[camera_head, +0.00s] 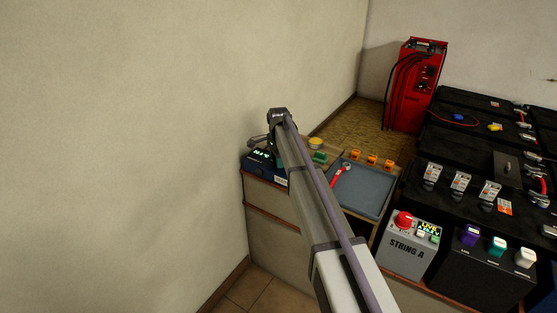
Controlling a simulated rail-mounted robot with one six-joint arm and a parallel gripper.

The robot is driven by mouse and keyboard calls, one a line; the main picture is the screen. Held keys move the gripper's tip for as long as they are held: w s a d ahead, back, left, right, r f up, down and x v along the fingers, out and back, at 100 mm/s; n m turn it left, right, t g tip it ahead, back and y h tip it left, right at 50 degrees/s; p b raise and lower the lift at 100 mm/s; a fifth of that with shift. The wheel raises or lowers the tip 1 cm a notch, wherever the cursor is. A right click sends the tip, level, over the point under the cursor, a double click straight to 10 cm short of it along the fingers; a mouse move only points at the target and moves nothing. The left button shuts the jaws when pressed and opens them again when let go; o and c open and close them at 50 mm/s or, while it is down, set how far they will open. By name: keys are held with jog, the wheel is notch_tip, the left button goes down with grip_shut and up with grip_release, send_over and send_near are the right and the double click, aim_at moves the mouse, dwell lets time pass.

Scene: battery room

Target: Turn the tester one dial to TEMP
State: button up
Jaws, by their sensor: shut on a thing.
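The tester (264,168) is a dark blue box with a small lit green display, on the cabinet at the left, close to the wall. My arm reaches over to it from the lower right. My gripper (277,154) is at the tester's top, mostly hidden behind my own arm and wrist. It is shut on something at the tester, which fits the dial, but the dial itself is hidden. I cannot read the dial's setting or the display from here.
A blue-grey tray (362,192) with a red-handled wrench (341,174) lies right of my arm. Orange clips (371,160) line its back. A red charger (415,86) stands behind. Black batteries (470,140) and a grey STRING A box (408,246) with a red knob fill the right. The wall is close at left.

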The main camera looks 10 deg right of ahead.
dwell(0.3)
jog(key=o, duration=0.9)
jog(key=shift+r, duration=0.1)
notch_tip(320, 180, up, 11)
jog(key=p, duration=1.1)
jog(key=shift+f, duration=0.2)
